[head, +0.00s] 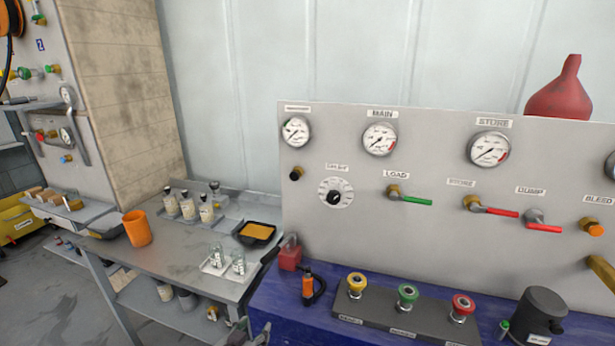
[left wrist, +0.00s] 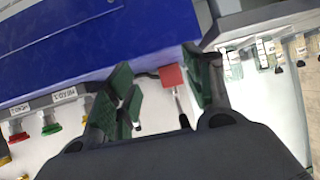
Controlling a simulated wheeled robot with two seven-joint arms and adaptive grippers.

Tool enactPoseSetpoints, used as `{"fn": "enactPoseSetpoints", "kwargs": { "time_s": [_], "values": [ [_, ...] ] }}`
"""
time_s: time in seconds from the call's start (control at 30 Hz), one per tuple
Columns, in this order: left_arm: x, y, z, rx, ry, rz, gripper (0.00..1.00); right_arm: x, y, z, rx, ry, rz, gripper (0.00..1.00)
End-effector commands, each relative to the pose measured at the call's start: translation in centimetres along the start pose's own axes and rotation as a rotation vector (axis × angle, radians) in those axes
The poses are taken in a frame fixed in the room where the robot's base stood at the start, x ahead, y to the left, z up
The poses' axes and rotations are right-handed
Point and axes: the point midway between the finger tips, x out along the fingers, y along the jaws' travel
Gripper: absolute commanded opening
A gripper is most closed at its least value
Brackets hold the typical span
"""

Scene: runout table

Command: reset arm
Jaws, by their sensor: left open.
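My left gripper (left wrist: 165,92) is open in the left wrist view, its two green-padded fingers apart with nothing held between them. Beyond the fingers a small red block-like object (left wrist: 172,76) and a thin dark rod show in the gap; I cannot tell their distance from the fingers. In the head view only small dark parts that look like my left gripper (head: 252,336) show at the bottom edge, left of the blue bench (head: 275,318). My right gripper is in neither view.
The grey panel (head: 360,240) carries gauges and coloured valve handles. Yellow, green and red knobs (head: 408,295) stand on the bench beside a black canister (head: 540,312). A side table (head: 185,260) holds an orange cup (head: 137,228), bottles (head: 188,206) and a black tray (head: 257,233).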

Motion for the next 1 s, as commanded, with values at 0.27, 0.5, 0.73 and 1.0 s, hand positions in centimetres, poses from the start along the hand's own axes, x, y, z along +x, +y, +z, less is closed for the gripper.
{"fn": "enactPoseSetpoints", "kwargs": {
  "time_s": [0.27, 0.5, 0.73, 1.0],
  "values": [
    [-3.4, -1.5, 3.7, -0.022, -0.209, -0.06, 0.52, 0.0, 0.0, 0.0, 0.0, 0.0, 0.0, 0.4],
    [-7.3, -2.4, 7.1, -0.036, -0.402, -0.083, 0.52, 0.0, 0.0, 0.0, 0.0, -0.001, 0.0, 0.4],
    [-10.9, -2.8, 9.6, -0.043, -0.557, -0.08, 0.52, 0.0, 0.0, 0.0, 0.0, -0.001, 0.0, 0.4],
    [-13.6, -2.9, 11.2, -0.05, -0.659, -0.069, 0.52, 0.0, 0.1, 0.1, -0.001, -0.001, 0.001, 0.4]
  ]
}}
